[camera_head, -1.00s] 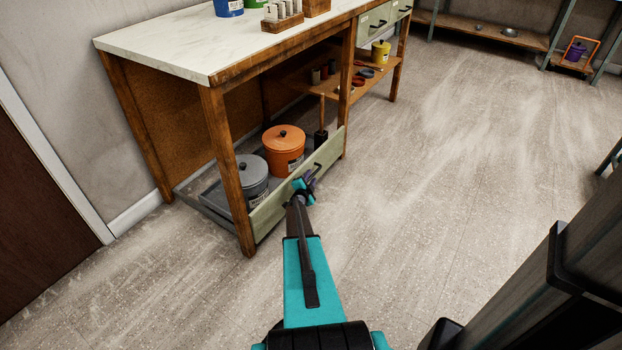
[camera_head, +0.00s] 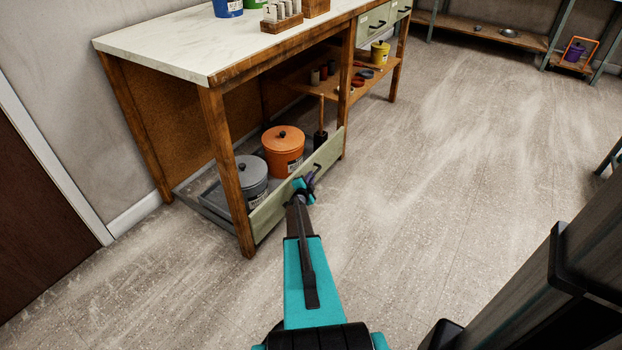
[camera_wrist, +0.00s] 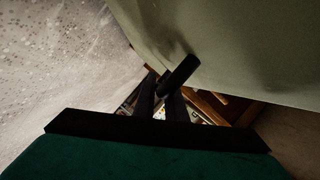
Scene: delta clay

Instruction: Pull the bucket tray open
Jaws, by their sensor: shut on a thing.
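The bucket tray is a low, wide tray under the workbench, with a pale green front panel (camera_head: 268,214). A grey lidded bucket (camera_head: 252,181) and an orange lidded bucket (camera_head: 284,150) stand on it. My gripper (camera_head: 309,182) is at the front panel, shut on the tray's dark handle (camera_head: 316,170). In the wrist view the handle (camera_wrist: 179,75) sticks out from the green panel (camera_wrist: 225,45) between my dark fingers (camera_wrist: 160,98). The fingertips are partly hidden there. The panel stands about level with the bench's front legs.
The workbench (camera_head: 150,50) has wooden legs, one (camera_head: 226,175) close left of my arm. A long-handled tool (camera_head: 321,137) stands at the tray's right end. The floor (camera_head: 440,180) to the right is clear. A brown door (camera_head: 40,210) is at left.

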